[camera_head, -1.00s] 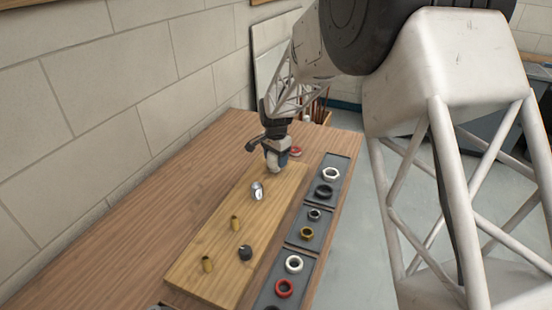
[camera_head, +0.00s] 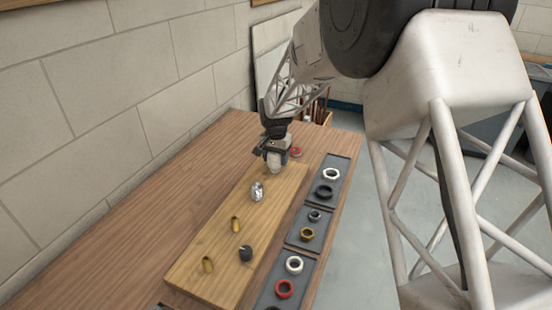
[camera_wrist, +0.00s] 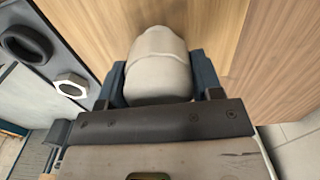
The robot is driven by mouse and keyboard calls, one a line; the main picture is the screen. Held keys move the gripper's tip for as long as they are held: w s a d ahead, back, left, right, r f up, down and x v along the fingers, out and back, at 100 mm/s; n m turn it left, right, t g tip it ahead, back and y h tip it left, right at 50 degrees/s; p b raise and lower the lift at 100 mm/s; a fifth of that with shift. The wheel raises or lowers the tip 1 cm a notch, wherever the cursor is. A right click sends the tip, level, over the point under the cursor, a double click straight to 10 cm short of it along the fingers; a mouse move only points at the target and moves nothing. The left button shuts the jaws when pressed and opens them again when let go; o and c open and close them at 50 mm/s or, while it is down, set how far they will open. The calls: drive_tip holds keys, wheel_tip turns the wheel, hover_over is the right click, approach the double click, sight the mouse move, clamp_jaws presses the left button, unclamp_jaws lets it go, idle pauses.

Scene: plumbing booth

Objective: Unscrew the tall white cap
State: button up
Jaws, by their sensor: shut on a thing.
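The tall white cap (camera_wrist: 158,62) stands at the far end of a light wooden board (camera_head: 220,243). In the head view the cap (camera_head: 274,166) shows just below my gripper (camera_head: 275,154), partly covered by it. In the wrist view my gripper (camera_wrist: 160,88) has a blue finger on each side of the cap and is shut on it. The cap's lower end is hidden, so I cannot tell how far it is turned on its fitting.
On the board stand a silver fitting (camera_head: 257,191), brass stubs (camera_head: 208,264) and a dark knob (camera_head: 246,253). Grey trays with rings, including a white nut (camera_head: 331,174), lie along the right. A red ring (camera_head: 296,152) lies beyond. The wooden table (camera_head: 150,215) is bare at left.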

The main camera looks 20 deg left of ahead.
drive_tip(key=shift+n, duration=1.5)
drive_tip(key=o, duration=1)
drive_tip(key=shift+o, duration=0.4)
drive_tip(key=shift+o, duration=0.6)
drive_tip(key=shift+r, duration=0.2)
drive_tip(key=shift+r, duration=2.35)
drive_tip(key=shift+c, duration=1)
